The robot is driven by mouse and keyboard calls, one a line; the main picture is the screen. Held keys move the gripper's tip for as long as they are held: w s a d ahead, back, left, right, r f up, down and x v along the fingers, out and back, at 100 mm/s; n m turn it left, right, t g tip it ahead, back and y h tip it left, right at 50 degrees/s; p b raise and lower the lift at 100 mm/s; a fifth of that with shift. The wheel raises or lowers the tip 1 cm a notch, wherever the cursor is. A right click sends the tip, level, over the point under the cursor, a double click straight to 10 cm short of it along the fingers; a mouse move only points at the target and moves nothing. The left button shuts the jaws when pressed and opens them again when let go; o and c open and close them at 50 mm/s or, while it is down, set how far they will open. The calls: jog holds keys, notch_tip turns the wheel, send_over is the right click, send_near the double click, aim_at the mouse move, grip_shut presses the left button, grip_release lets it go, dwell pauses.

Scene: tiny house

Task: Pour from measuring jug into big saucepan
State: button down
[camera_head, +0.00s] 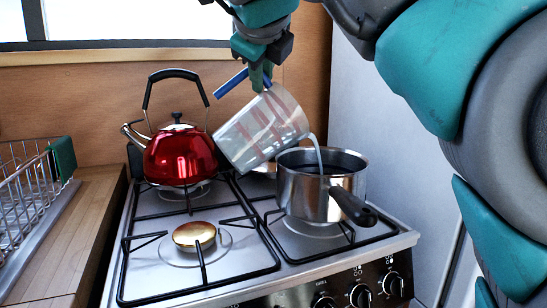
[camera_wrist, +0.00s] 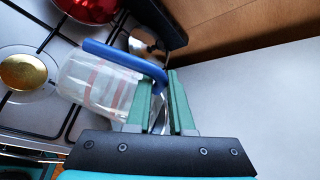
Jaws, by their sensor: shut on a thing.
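The clear measuring jug (camera_head: 258,132) with red markings and a blue handle (camera_head: 231,83) is tilted, its mouth down to the right. A pale stream of liquid (camera_head: 318,153) runs from its lip into the big saucepan (camera_head: 309,193). The saucepan is steel with a black handle and stands on the right front burner. My gripper (camera_head: 260,76) is shut on the jug above the stove. In the wrist view the jug (camera_wrist: 98,86) lies beyond the green fingers (camera_wrist: 161,105), which close at the blue handle. The saucepan's contents are mostly hidden.
A red kettle (camera_head: 181,157) stands on the back left burner, close to the jug. The front left burner (camera_head: 194,236) is empty. A wire dish rack (camera_head: 30,190) is on the wooden counter at left. A pale wall (camera_head: 385,150) rises behind the saucepan on the right.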

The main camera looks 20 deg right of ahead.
jog(key=shift+d+y, duration=0.3)
jog(key=shift+d, duration=0.1)
dwell(1.3)
